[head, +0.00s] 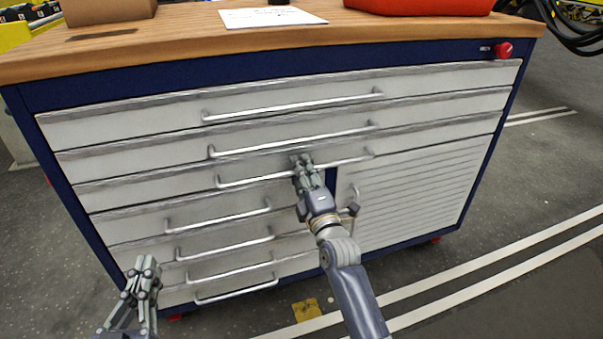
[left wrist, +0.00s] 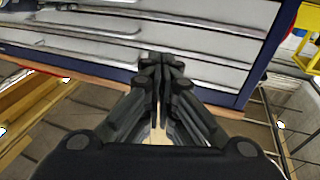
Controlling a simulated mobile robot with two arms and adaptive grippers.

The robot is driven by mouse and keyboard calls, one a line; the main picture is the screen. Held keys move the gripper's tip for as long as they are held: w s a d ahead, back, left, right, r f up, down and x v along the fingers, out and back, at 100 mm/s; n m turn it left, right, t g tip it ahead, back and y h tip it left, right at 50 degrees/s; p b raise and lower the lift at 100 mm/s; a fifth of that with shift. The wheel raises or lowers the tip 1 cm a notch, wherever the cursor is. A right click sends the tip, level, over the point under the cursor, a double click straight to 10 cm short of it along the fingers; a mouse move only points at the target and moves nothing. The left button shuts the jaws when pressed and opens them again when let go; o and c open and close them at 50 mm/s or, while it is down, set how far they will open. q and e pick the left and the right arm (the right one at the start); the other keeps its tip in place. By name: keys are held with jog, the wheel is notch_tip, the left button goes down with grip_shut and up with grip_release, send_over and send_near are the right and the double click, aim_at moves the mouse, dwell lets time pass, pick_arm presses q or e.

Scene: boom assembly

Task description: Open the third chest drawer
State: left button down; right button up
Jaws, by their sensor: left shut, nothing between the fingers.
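The chest (head: 295,60) has a blue frame and light grey drawers. The third drawer from the top (head: 130,194) is full width and looks closed. Its long bar handle (head: 245,181) runs across the middle. My right gripper (head: 302,162) is at this handle and covers part of it; whether its fingers are closed around the bar is too small to tell. My left gripper (head: 146,265) is shut and empty, low at the left, apart from the handles. In the left wrist view its fingertips (left wrist: 162,62) are together, with drawer fronts beyond.
Other drawer handles lie above (head: 290,139) and below (head: 218,216) the third one. A slatted panel (head: 420,190) is at the lower right. The wooden top (head: 200,40) holds a paper, a cardboard box and a red case. Floor to the right is clear.

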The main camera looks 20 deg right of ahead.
jog(key=shift+w, duration=0.1)
jog(key=shift+c, duration=0.6)
grip_shut()
